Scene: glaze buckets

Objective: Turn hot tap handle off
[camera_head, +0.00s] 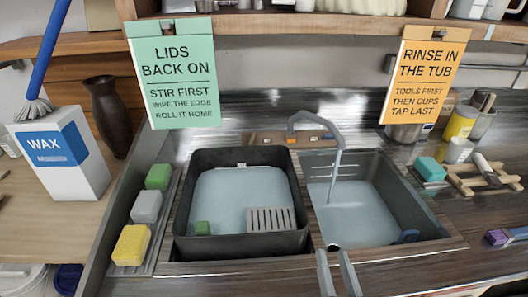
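A grey tap (316,122) arches over the sink, and a thin stream of water (333,180) runs from its spout into the right basin (368,212), where water stands. Behind the basins is a brown board (262,138) with small orange and blue pieces by the tap's foot. Which piece is the hot handle is too small to tell. My gripper (336,252) is at the bottom centre, in front of the basins and well apart from the tap. Its two fingers stand apart with nothing visible held between them.
A dark tub (180,222) of water with a grey grate (270,219) fills the left side. Sponges (146,206) line its left edge. Two hanging signs (172,85) (424,72) flank the tap. A wooden rack (480,178) and cups stand right.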

